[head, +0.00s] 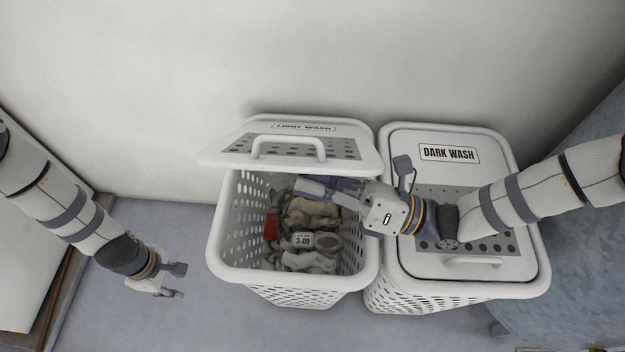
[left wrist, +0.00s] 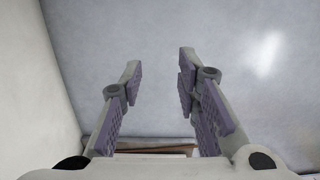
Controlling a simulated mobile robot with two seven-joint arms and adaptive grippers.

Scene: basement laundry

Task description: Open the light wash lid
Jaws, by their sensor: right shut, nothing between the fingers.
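The light wash lid (head: 345,146) is tilted up at the back of the left white basket (head: 226,225), partly open, with its handle (head: 288,146) toward the front. My right gripper (head: 312,188) is shut and empty. It is under the raised lid, over the basket's opening; whether its fingers touch the lid is hard to tell. Clothes (head: 308,220) lie inside the basket. My left gripper (head: 178,294) hangs left of the basket, apart from it. In the left wrist view the left gripper (left wrist: 158,75) is open, with nothing between its fingers.
The dark wash basket (head: 465,300) stands to the right with its lid (head: 505,259) closed, my right arm passing over it. A wall is behind both baskets. A blue-grey surface (head: 570,230) is at the far right. Floor (head: 215,325) is free at the front left.

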